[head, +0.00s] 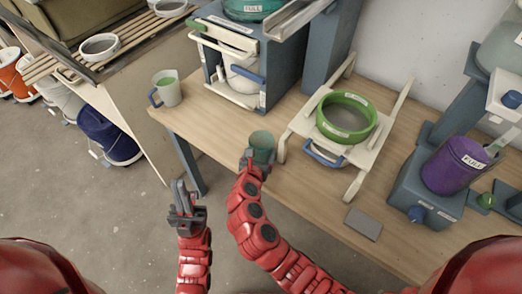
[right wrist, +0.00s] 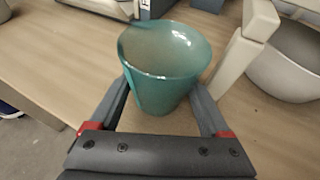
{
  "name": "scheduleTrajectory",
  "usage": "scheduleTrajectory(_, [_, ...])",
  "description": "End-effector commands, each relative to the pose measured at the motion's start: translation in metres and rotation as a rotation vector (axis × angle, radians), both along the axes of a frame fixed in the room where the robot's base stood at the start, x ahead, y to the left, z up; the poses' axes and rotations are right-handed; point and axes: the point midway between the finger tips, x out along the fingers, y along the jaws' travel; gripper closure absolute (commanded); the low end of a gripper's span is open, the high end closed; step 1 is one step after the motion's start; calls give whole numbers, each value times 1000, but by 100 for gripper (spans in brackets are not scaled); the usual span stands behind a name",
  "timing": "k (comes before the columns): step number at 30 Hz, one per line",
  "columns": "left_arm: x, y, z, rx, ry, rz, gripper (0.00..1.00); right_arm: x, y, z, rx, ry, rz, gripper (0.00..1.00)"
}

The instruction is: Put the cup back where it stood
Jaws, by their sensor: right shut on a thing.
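A teal cup (head: 262,143) is at the front edge of the wooden table in the head view, left of the cream stand with the green-rimmed sieve. My right gripper (head: 254,163) is shut on it, and the right wrist view shows the cup (right wrist: 165,65) upright between the two fingers. The cup looks empty inside. I cannot tell whether its base touches the table top. My left gripper (head: 184,196) is over the floor in front of the table, empty, with its fingers apart.
The cream stand with the green-rimmed sieve (head: 346,115) is close right of the cup. A purple bucket (head: 455,166) and a grey tile (head: 363,224) are to the right. Table (head: 215,125) left of the cup is clear.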

Motion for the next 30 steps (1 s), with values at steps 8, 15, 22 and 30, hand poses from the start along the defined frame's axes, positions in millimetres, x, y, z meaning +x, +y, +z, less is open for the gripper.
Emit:
scheduleTrajectory(8, [0,0,0,0,0,0,100,0,0,-3,0,0,0,7])
scheduleTrajectory(15, [0,0,0,0,0,0,100,0,0,-3,0,0,0,7])
scheduleTrajectory(22, [0,0,-3,0,0,0,100,-19,5,6,-4,0,5,7])
scheduleTrajectory(30, [0,0,-11,0,0,0,100,-75,19,29,-2,0,7,7])
